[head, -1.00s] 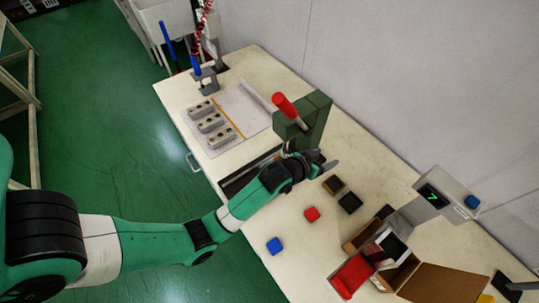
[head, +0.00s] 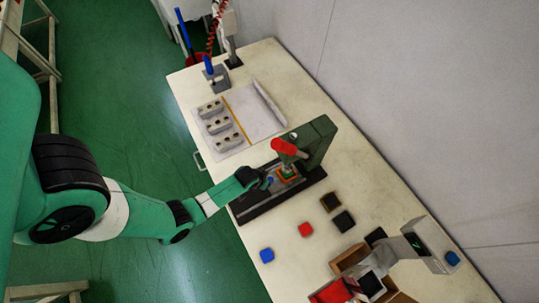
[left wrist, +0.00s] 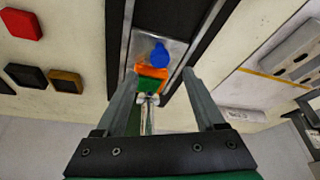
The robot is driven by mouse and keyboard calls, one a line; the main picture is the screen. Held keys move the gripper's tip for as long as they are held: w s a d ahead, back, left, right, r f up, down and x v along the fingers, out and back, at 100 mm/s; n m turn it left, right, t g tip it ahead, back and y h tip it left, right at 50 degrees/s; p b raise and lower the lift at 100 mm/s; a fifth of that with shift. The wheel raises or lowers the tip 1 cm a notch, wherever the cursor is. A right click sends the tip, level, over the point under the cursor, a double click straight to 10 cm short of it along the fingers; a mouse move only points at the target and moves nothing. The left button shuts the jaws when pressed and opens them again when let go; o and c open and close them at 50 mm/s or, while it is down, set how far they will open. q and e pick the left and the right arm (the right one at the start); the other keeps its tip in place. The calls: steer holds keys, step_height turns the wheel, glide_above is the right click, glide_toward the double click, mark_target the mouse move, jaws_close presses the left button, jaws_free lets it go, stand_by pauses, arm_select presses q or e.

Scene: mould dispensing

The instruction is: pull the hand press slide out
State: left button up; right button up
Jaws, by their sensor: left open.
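The hand press (head: 320,138) has a dark green body, a red handle (head: 288,147) and a long black base (head: 250,208) on the bench. In the left wrist view, its grey metal slide plate (left wrist: 176,52) lies between dark rails and carries a blue knob (left wrist: 160,54). An orange and green block (left wrist: 152,79) sits beside the knob; the same coloured block shows under the press in the head view (head: 287,174). My left gripper (head: 267,180) is over the base, close to the knob. Its open fingers (left wrist: 158,76) stand on either side of the block, with nothing visibly held. My right gripper is out of view.
A blue piece (head: 266,256), a red piece (head: 306,230) and dark square moulds (head: 343,220) lie right of the press. A display device (head: 430,250) and cardboard box (head: 350,258) stand beyond them. Grey blocks (head: 220,126) lie on a pale mat left of it.

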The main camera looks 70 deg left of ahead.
arm_select(q)
steer(key=b+x, duration=0.2)
steer(key=x, duration=0.4)
steer(key=shift+w+a+f, duration=0.15)
steer(key=shift+w+f, duration=0.05)
steer(key=shift+f, duration=0.1)
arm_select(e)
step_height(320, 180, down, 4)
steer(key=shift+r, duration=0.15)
arm_select(q)
steer(key=shift+c, duration=0.2)
jaws_close()
stand_by(0.5)
